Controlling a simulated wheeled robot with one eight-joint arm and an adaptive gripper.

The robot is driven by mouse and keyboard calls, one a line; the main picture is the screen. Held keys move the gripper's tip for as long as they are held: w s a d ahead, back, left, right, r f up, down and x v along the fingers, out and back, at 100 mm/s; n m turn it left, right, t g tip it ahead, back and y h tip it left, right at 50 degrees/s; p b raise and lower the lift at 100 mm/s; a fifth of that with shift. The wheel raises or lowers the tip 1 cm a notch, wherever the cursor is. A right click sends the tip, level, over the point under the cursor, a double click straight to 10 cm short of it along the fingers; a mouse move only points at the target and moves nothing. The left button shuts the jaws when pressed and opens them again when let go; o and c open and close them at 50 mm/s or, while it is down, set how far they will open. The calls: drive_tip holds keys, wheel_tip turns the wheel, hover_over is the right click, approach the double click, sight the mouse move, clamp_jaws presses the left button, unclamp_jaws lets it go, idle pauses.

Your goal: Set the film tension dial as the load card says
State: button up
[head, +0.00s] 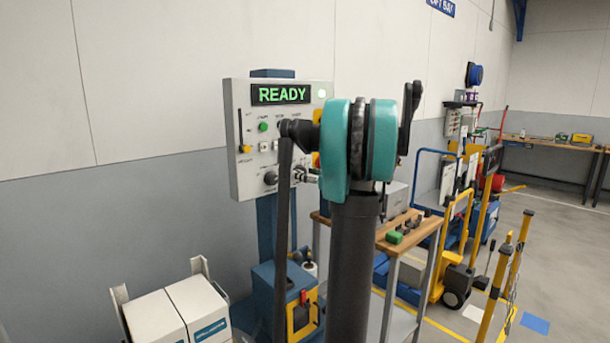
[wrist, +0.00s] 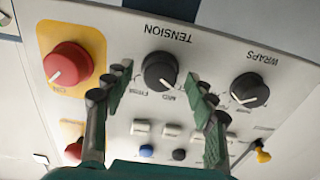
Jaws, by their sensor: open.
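The film tension dial (wrist: 160,70) is a round black knob on the pale control panel (wrist: 215,45), under the lettering TENSION in the wrist view. Small words that look like FIRM and MED sit by its lower edge. A pale pointer mark shows low on the knob, seemingly toward MED, but it is too small to be sure. My gripper (wrist: 160,84) is open, with one green-padded finger on each side of the dial and gaps between. The panel also shows in the head view (head: 241,185), partly behind my arm. I cannot make out a load card.
Pale rocker switches (wrist: 172,130) sit below. The display (head: 280,94) reads READY. White boxes (head: 195,308) and a wood-topped cart (head: 425,228) stand nearby.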

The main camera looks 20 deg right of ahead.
drive_tip(key=shift+w+a, duration=0.1)
drive_tip(key=shift+w, duration=0.2)
drive_tip(key=shift+c, duration=0.4)
drive_tip(key=c, duration=1.1)
drive_tip(key=shift+m, duration=0.4)
drive_tip(key=m, duration=0.3)
drive_tip(key=shift+m, duration=2)
